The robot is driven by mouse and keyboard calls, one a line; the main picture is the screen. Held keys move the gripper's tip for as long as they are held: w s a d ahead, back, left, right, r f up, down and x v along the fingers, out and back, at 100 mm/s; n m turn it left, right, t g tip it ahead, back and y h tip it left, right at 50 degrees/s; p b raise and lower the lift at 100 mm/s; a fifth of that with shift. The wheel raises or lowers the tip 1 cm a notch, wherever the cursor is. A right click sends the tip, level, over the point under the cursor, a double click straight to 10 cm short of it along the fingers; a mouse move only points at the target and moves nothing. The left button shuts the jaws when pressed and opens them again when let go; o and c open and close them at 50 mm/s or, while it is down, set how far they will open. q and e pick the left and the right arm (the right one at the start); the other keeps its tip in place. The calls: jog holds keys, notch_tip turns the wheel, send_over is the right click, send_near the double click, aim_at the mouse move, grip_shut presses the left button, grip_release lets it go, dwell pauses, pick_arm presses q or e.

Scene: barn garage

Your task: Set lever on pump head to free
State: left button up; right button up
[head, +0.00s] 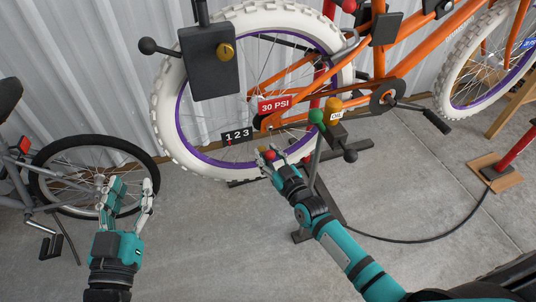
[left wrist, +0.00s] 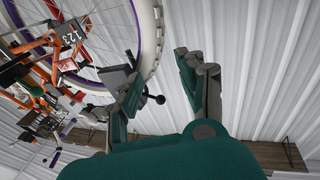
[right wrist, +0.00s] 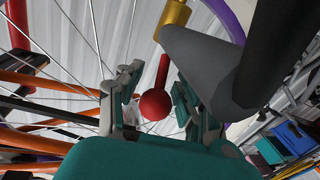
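A red ball-ended lever (right wrist: 155,103) hangs from a brass fitting (right wrist: 174,12) beside a grey cone-shaped part in the right wrist view. My right gripper (head: 268,158) is at the bike's rear wheel, its fingers spread on either side of the red ball. The right wrist view shows the fingers (right wrist: 155,92) close to the ball; firm contact cannot be told. The red ball (head: 269,154) shows small between the fingertips in the head view. My left gripper (head: 130,190) is open and empty over the floor, away from the bike; its spread fingers also show in the left wrist view (left wrist: 160,80).
A dark box (head: 208,80) with a brass knob and a black ball handle is at upper left. An orange bike (head: 430,55) stands behind, with a 30 PSI sign (head: 274,104). A stand with green and yellow knobs (head: 333,104) is right of my right gripper. A black hose (head: 430,240) crosses the floor.

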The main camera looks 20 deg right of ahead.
grip_shut()
pick_arm(q)
jog(key=shift+f, duration=0.1)
pick_arm(e)
jog(key=shift+r+p, duration=0.25)
jog(key=shift+p, duration=0.65)
jog(key=shift+w+f+g+p, duration=0.1)
jog(key=shift+g+p, duration=0.4)
jog(key=shift+p, duration=0.25)
jog(key=shift+f, duration=0.1)
pick_arm(q)
jog(key=s+a+f+g+y, duration=0.1)
jog(key=s+f+g, duration=0.2)
jog(key=f, duration=0.3)
jog(key=s+a+f+g+y, duration=0.1)
jog(key=s+a+f+g, duration=0.1)
jog(key=f+g, duration=0.3)
jog(key=shift+s+a+f+g+y, duration=0.2)
jog(key=shift+s+f+g+y, duration=0.2)
jog(key=shift+f, duration=0.45)
pick_arm(e)
jog(key=shift+o, duration=2)
grip_release()
